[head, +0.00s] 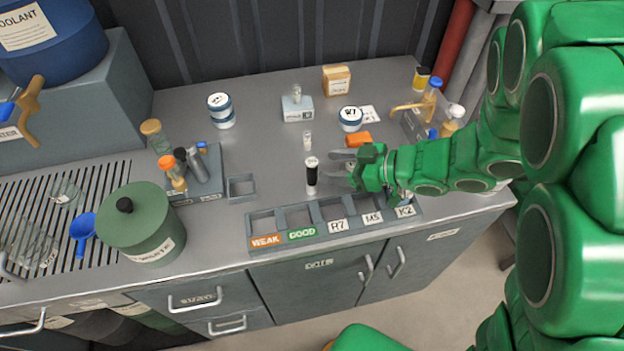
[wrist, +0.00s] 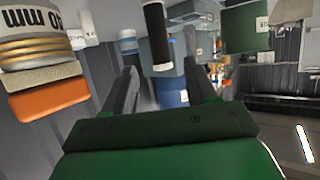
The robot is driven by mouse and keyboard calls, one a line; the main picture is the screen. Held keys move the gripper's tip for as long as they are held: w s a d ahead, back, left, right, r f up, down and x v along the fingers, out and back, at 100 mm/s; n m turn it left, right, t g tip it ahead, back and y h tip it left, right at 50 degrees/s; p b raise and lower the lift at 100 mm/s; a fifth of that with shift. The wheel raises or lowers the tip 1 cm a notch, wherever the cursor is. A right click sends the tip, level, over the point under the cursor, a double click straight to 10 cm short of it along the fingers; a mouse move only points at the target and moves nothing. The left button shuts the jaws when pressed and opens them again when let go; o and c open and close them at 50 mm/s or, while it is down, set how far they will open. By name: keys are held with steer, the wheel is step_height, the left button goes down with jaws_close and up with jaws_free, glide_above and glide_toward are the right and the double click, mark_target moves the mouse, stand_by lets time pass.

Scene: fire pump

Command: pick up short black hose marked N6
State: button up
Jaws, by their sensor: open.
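A short black hose (head: 312,176) with a white end stands upright on the grey bench, behind the row of labelled bins. The mark on its white end is too small to read. My gripper (head: 333,167) is just to the right of it, level with the bench and pointing left at it. The fingers are open with nothing between them. In the wrist view, which is upside down, the black hose (wrist: 155,38) appears beyond the two fingertips (wrist: 163,66), between their lines. A small gap to the hose seems to remain.
A bin row (head: 335,215) reading WEAK, GOOD and other labels lies in front. A small pale vial (head: 307,140) stands behind the hose. A bottle rack (head: 200,175) and green canister (head: 150,225) stand left.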

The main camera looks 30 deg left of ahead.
mark_target(314, 162)
steer(key=x, duration=0.5)
steer(key=shift+s+a+r, duration=0.15)
steer(key=shift+s+r, duration=0.05)
steer(key=shift+x, duration=1.3)
jaws_close()
